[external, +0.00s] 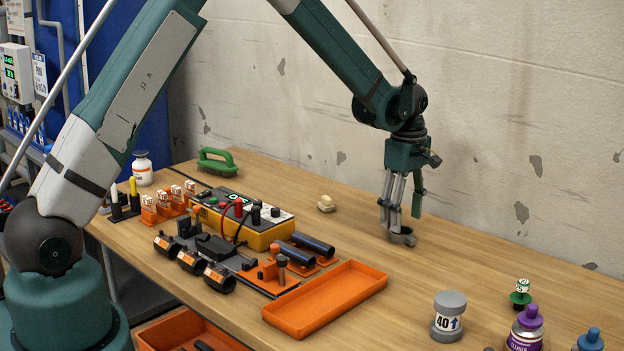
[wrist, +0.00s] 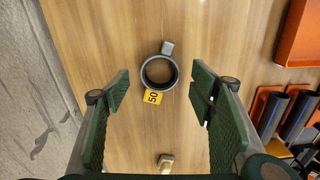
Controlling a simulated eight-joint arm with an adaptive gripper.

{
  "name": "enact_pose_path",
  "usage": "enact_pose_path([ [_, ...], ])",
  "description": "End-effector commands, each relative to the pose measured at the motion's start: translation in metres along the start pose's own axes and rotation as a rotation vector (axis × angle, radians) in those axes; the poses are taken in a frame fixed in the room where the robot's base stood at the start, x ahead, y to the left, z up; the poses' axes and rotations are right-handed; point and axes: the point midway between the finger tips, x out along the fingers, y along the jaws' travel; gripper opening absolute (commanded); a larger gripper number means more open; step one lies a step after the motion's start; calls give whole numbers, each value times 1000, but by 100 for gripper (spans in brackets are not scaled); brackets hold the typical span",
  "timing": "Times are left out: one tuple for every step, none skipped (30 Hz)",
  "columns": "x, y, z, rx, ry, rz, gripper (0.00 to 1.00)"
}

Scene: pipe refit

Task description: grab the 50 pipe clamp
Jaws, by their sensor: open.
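The 50 pipe clamp (wrist: 159,71) is a dark grey ring with a small grey block on one side and a yellow tag reading 50. It lies flat on the wooden table. In the external view the clamp (external: 403,237) sits near the wall, right at my fingertips and partly hidden by them. My gripper (external: 400,210) points down at it from above. In the wrist view my gripper (wrist: 157,90) is open, with one green finger on each side of the ring and clear gaps between. Nothing is held.
An orange tray (external: 325,299) lies in front, left of a grey fitting marked 40 (external: 449,317). A beige block (external: 326,204) lies left of my gripper. Bottles stand at the right front, including a purple one (external: 527,328). The table around the clamp is clear.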

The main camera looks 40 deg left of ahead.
Motion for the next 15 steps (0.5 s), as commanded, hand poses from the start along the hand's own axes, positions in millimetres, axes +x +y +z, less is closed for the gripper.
enact_pose_path([
  [8,0,0,0,0,0,55],
  [12,0,0,0,0,0,55],
  [16,0,0,0,0,0,55],
  [20,0,0,0,0,0,55],
  [23,0,0,0,0,0,55],
  [26,0,0,0,0,0,55],
  [29,0,0,0,0,0,55],
  [31,0,0,0,0,0,55],
  [34,0,0,0,0,0,55],
  [35,0,0,0,0,0,55],
  [36,0,0,0,0,0,55],
  [37,0,0,0,0,0,55],
  [37,0,0,0,0,0,55],
  [37,0,0,0,0,0,55],
  [37,0,0,0,0,0,55],
])
